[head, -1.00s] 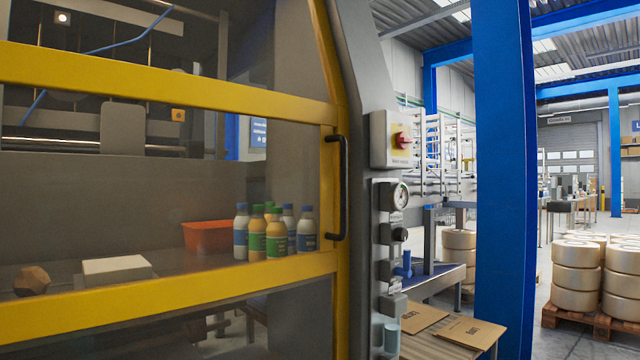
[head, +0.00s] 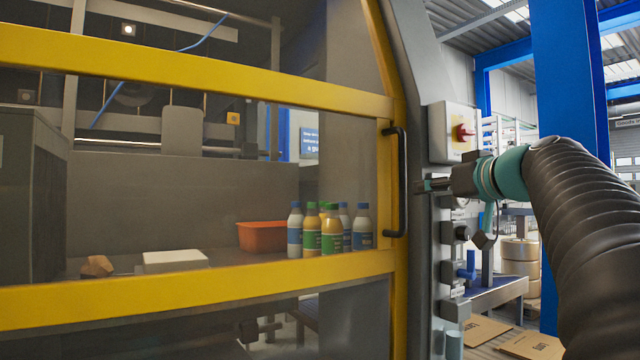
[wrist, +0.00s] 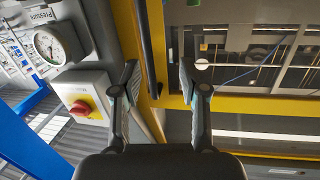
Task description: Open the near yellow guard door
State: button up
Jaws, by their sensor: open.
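The near yellow guard door (head: 200,285) is shut, with clear panels in a yellow frame. Its black vertical handle (head: 402,182) is on the right side of the frame. My gripper (head: 420,186) is just right of the handle in the head view, coming from the right. In the wrist view my gripper (wrist: 158,80) is open, its two fingers apart, and the handle (wrist: 147,45) runs between them towards the top. The gap between the fingers is empty near the palm. I cannot tell whether a finger touches the handle.
A red and yellow switch (head: 462,132) on a grey box and a pressure gauge (wrist: 48,45) are on the post beside the door. Bottles (head: 331,232), an orange bin (head: 262,237) and a white block (head: 175,260) are behind the panel. Flat cartons (head: 533,345) lie at lower right.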

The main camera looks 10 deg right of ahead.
aim_at(405, 175)
notch_tip(405, 175, up, 3)
jog(key=d+t, duration=0.1)
jog(key=d, duration=0.2)
jog(key=shift+n, duration=0.3)
jog(key=w+a+p, duration=0.1)
jog(key=w, duration=0.3)
jog(key=w+p, duration=0.1)
jog(key=w, duration=0.4)
jog(key=w+a+p, duration=0.1)
jog(key=w, duration=0.3)
jog(key=shift+w+a+r, duration=0.1)
jog(key=shift+w+a, duration=0.15)
jog(key=shift+a, duration=0.1)
grip_shut()
